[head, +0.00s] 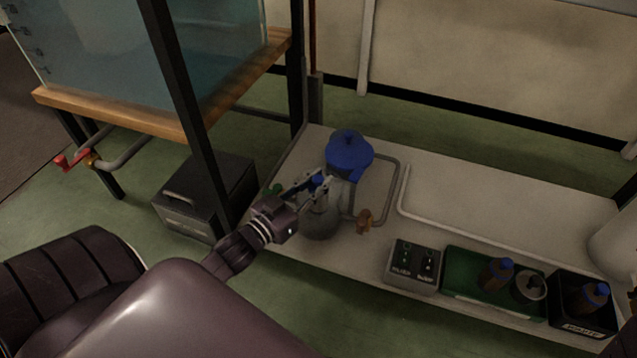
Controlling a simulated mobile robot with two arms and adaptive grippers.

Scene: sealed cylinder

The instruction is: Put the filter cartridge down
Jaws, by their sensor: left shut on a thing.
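My left gripper (312,188) is shut on a small blue-topped thing (318,180), likely the filter cartridge. Only its blue top shows between the fingers. It is over a grey round canister (322,222) standing on the pale bench; I cannot tell whether its lower part is inside the canister or hidden by it. A blue domed lid or housing (348,155) stands just behind the canister. Brown cylinders with blue caps stand at the right, one in the green tray (462,262) and one in a black box (567,314). My right gripper is not in view.
A small brass-coloured fitting (364,220) and a bent grey pipe (384,180) are close to the canister. A control box (413,266) sits at the bench's front edge. A dark post (188,110) rises at the left. The bench (480,205) is clear at the back right.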

